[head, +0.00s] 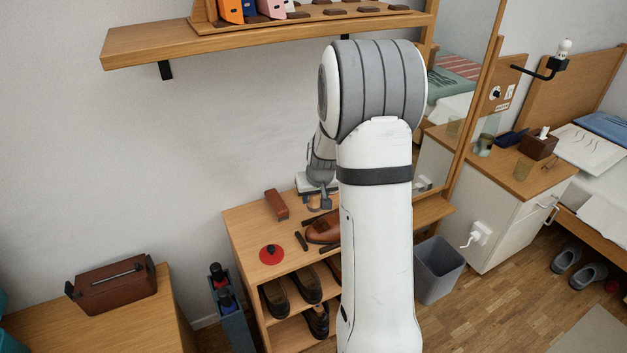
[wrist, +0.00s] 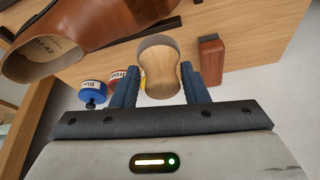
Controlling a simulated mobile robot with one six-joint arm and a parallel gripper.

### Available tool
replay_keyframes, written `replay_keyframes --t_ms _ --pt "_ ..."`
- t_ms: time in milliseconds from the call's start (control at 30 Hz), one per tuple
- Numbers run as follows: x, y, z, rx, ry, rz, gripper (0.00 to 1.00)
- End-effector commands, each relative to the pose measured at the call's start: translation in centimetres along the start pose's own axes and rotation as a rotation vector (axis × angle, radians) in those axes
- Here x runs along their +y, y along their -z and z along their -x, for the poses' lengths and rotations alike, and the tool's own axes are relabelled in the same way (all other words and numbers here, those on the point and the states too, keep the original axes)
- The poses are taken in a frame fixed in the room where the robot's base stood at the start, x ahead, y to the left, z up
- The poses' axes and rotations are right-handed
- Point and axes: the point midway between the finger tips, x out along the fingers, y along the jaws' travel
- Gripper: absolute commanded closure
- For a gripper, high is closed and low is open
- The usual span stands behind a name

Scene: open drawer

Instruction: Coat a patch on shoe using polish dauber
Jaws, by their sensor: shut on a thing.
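My gripper (wrist: 161,74) is shut on the polish dauber (wrist: 160,77), a pale wooden handle with a grey-brown end facing away from the palm. The brown leather shoe (wrist: 110,22) is at the upper left of the wrist view, with its pale insole showing. The dauber is to the right of the shoe, and a gap shows between them. In the head view the shoe (head: 320,229) lies on the wooden rack top, partly behind my arm. My gripper (head: 322,198) is small and partly hidden there, above the back of the rack top.
A blue tin (wrist: 92,90) and a red-orange tin (wrist: 119,78) lie left of the dauber, with a yellow one partly hidden. A brown block (wrist: 210,60) lies right. A red disc (head: 271,255) is on the rack top (head: 243,227). A mirror stands behind my arm.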

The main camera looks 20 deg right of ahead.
Motion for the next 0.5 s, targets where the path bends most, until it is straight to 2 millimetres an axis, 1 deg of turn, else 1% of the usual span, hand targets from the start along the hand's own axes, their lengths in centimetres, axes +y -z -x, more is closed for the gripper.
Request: replay_keyframes --t_ms 33,300,500 --pt "0.0 0.4 0.8 0.002 0.0 0.001 0.84" --pt "-0.1 1.3 3.0 0.002 0.0 0.003 0.84" --pt "-0.2 1.5 3.5 0.001 0.001 0.003 0.84"
